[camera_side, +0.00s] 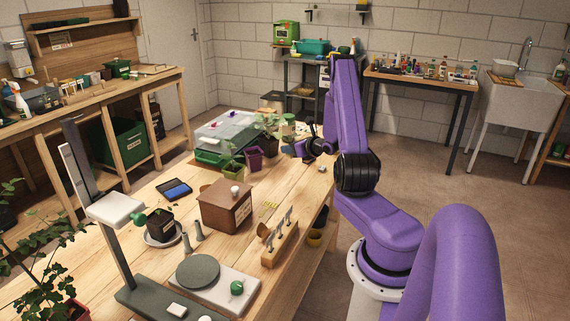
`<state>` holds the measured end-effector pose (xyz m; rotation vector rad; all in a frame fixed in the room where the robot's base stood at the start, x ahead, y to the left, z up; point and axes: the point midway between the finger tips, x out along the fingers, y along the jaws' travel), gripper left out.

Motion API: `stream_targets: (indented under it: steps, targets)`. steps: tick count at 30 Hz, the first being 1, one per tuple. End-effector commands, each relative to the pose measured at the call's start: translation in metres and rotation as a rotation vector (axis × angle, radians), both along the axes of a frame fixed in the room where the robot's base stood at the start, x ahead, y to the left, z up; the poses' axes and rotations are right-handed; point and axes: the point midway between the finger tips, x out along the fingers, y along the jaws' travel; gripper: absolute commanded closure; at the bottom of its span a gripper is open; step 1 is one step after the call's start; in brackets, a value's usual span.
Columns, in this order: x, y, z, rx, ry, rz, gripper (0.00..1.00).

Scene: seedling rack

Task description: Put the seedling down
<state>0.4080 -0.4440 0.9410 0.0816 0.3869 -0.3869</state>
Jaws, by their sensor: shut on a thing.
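A leafy green seedling (268,124) stands at the far end of the wooden bench, just left of my gripper (291,149). My gripper is small and dark in this view. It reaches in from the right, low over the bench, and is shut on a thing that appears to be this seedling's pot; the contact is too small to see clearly. I cannot tell whether the pot touches the bench. Nearer stand a seedling in an olive-green pot (232,172) and a purple pot (254,160).
A clear-lidded green tray (226,131) lies behind the pots. A wooden box (226,212), a tool rack (279,246), a scale (215,289) and a tall stand (113,250) occupy the near bench. Bare wood (292,186) shows on the right side.

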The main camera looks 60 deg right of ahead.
Motion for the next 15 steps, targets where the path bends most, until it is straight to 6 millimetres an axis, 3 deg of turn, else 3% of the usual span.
stream_targets:
  steps: [6, 15]
  targets:
    - [0.023, -0.025, -0.026, 0.002, 0.0, 0.001, 0.96]
    - [0.042, -0.045, -0.059, 0.0, 0.0, 0.001, 0.96]
